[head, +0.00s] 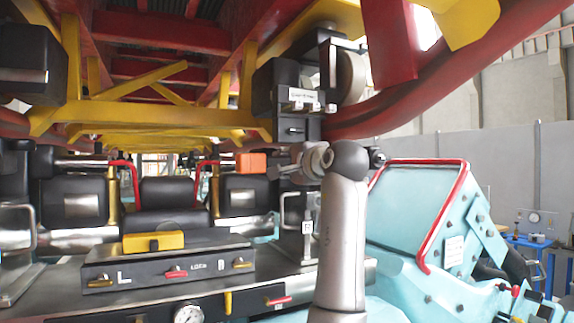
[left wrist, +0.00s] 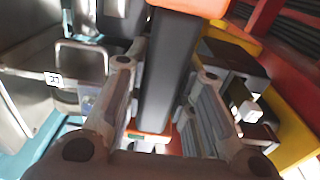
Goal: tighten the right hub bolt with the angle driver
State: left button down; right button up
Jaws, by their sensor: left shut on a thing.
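The angle driver, a dark tool with orange ends, shows as an orange block (head: 251,163) in the head view. In the left wrist view its black body (left wrist: 167,75) lies between the fingers. My left gripper (head: 287,167) is shut on it; the fingers also show in the left wrist view (left wrist: 168,85). The driver is held up in front of the train, below the dark wheel assembly (head: 300,75) with its pale wheel. I cannot make out the right hub bolt for certain. My right gripper is not in view.
A yellow frame (head: 170,115) and red track (head: 440,95) hang overhead. A grey console (head: 165,268) with a yellow block (head: 153,241) lies at lower left. A teal panel with a red rail (head: 420,215) stands to the right. Space around the held driver is tight.

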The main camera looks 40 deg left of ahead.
pick_arm(q)
jog(key=shift+a+r, duration=0.1)
jog(key=shift+r, duration=0.15)
jog(key=shift+w+a, duration=0.25)
jog(key=shift+a, duration=0.4)
dwell(0.9)
jog(key=shift+a, duration=0.1)
dwell(1.1)
jog(key=shift+s+d, duration=0.1)
jog(key=shift+d, duration=0.25)
dwell(0.3)
jog(key=shift+b+v, duration=0.7)
jog(key=shift+v, duration=1.2)
jog(key=shift+a, duration=0.1)
